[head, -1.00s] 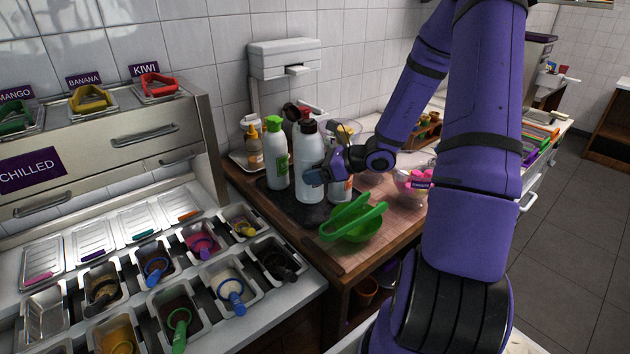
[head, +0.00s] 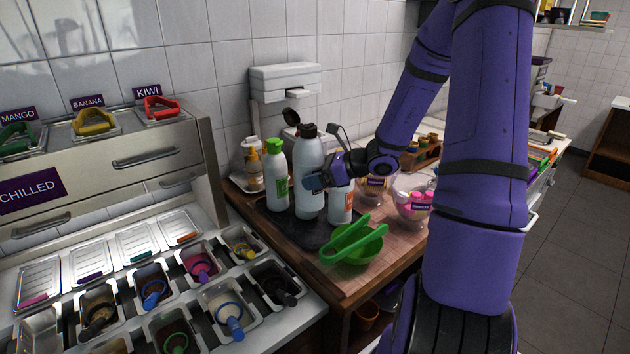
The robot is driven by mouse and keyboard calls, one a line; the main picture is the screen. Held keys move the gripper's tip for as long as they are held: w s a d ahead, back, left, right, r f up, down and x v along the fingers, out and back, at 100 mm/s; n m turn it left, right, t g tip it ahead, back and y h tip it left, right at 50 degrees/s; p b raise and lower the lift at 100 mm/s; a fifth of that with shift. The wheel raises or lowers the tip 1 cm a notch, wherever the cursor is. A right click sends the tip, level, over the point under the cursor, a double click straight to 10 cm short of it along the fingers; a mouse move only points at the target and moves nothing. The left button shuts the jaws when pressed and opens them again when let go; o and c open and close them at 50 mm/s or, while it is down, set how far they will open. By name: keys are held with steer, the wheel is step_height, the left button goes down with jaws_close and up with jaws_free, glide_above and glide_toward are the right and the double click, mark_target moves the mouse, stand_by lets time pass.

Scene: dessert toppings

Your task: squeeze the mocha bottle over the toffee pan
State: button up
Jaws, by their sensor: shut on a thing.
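My gripper (head: 316,182) is shut on a tall white bottle with a black cap (head: 308,160), gripping it from the right side. The bottle is upright over the dark tray (head: 308,237), between two other bottles. I cannot see a clear gap below it. No mocha label is readable on it. A green-capped bottle (head: 276,172) stands to its left, and a bottle with an orange label (head: 341,203) to its right. Topping pans with scoops fill the counter at the lower left, including a tan one (head: 97,312). I cannot tell which is toffee.
A green bowl (head: 368,248) with green tongs (head: 345,238) across it sits in front of the bottles. A glass cup of pink pieces (head: 412,207) is at right. The chilled cabinet (head: 160,155) rises behind the pans.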

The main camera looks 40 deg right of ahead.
mark_target(315, 157)
steer(key=shift+r, duration=2.55)
